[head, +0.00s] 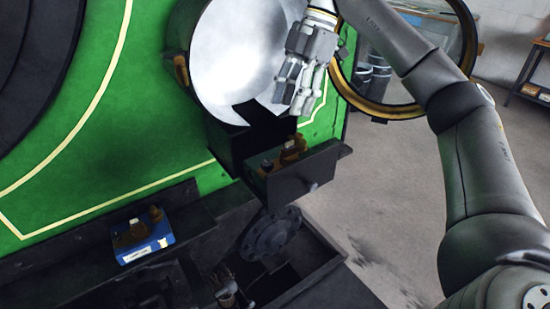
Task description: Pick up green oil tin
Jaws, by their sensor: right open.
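I cannot make out a green oil tin in the head view; the large green surface (130,110) is a panel with cream lining. My right gripper (290,97) is open and seems empty. It points down in front of a pale round metal disc (232,50), above a dark open box (240,148). Small brown and brass-coloured items (288,150) show at the box's dark front plate (305,175), below the gripper and apart from it.
A blue box (150,248) with brown items stands on a dark ledge at the lower left. A dark trough (315,262) with a round metal part (270,236) lies below. A brass-rimmed round window (385,107) is close beside my right arm. Grey floor (390,180) is clear at right.

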